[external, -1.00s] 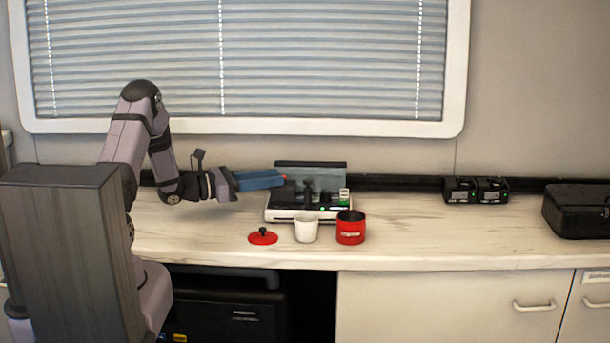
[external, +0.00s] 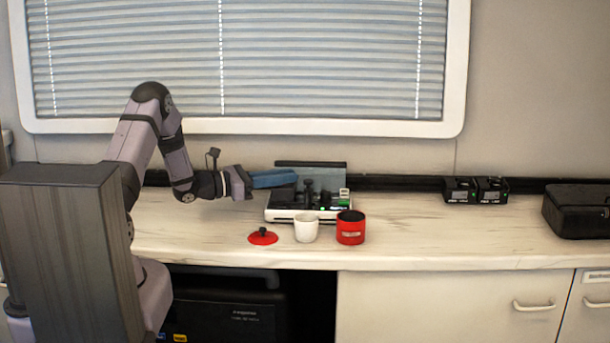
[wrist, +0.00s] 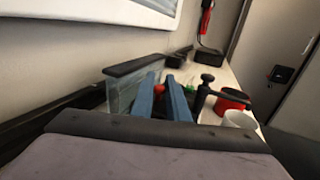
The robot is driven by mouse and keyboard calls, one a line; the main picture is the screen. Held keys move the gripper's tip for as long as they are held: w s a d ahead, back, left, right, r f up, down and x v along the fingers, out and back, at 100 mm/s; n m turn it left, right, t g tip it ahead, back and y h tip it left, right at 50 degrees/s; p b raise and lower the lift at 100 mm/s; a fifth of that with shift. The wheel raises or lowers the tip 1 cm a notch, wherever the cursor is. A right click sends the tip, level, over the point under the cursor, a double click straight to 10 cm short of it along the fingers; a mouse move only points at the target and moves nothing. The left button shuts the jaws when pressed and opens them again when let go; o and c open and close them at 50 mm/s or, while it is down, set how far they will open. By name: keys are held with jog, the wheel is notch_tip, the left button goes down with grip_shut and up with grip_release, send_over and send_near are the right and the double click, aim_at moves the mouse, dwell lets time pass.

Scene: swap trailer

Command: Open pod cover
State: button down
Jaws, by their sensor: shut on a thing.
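The machine (external: 285,215) stands on the counter, with an upright translucent panel (external: 330,178) at its back. The panel, with its dark top edge, also shows in the wrist view (wrist: 122,92). My gripper (external: 296,177) reaches in from the left with its blue fingers level, over the machine's left part and in front of the panel. In the wrist view, my gripper (wrist: 160,86) is shut on a small red knob (wrist: 159,88) between its fingertips. What the knob joins is hidden. A black-knobbed lever (external: 308,187) stands just right of the fingertips.
A red lid (external: 263,238), a white cup (external: 306,229) and a red canister (external: 350,229) stand in front of the machine. The counter between the canister and the case is clear.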

aim_at(277, 188)
jog(key=d+b, duration=0.1)
jog(key=d, duration=0.4)
jog(key=shift+d+b, duration=0.2)
jog(key=shift+b, duration=0.15)
jog(key=c, duration=1.8)
grip_release()
jog(key=shift+o, duration=0.2)
jog(key=shift+a, duration=0.1)
jog(key=shift+v, duration=3.6)
jog(key=shift+s, duration=0.1)
